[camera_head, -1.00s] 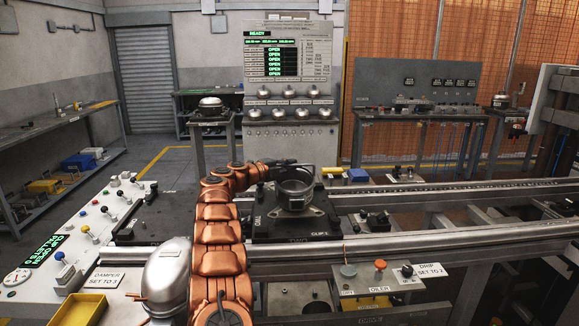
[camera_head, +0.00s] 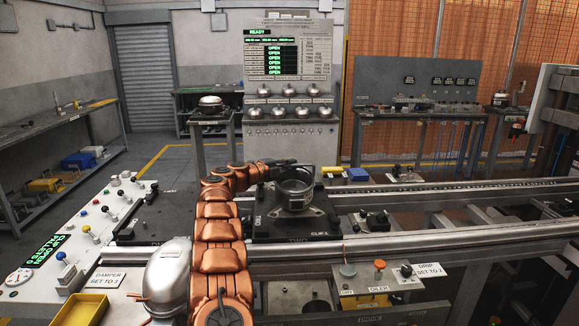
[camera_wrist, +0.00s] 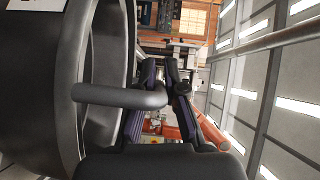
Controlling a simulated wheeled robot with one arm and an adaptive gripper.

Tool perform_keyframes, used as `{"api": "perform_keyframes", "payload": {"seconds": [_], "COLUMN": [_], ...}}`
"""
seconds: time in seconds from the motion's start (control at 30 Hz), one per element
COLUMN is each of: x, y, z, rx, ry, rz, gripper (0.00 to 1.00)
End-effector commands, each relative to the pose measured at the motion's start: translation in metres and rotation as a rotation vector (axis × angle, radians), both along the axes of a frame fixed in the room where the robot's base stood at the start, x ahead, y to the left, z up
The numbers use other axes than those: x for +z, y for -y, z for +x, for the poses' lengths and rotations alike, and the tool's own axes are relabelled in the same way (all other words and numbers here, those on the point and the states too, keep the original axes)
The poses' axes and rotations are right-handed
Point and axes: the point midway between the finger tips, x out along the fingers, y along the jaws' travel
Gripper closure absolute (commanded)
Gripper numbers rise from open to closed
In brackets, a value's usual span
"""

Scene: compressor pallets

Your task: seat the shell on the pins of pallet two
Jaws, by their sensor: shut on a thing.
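The shell (camera_head: 294,190) is a dark grey open-topped cylinder with a pale flanged foot. It stands upright over the black plate of pallet two (camera_head: 262,232), marked TWO and CLIP. My gripper (camera_head: 272,172) is at the shell's upper left side. In the wrist view the shell (camera_wrist: 60,100) fills the left, and its grey side stub (camera_wrist: 120,96) reaches across to my gripper (camera_wrist: 160,85). The fingers are shut on the shell by this stub. The pins are hidden beneath the foot. I cannot tell whether the foot touches the plate.
Rails (camera_head: 440,240) run to the right of pallet two. A silver dome (camera_head: 168,272) stands at front left beside a control panel (camera_head: 85,225) with knobs. An oiler box (camera_head: 380,300) is at front right. The display board (camera_head: 288,60) reads READY, with several OPEN lines.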

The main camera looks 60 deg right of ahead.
Motion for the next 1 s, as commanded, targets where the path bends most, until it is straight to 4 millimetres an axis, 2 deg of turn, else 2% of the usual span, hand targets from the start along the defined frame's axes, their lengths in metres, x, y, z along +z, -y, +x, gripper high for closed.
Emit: {"api": "perform_keyframes", "payload": {"seconds": [0.07,1.0], "x": [0.003,-0.011], "y": [0.0,0.0], "z": [0.0,0.0], "rx": [0.0,0.0], "ry": [0.001,0.001], "rz": [-0.005,-0.005], "gripper": [1.0,1.0]}}
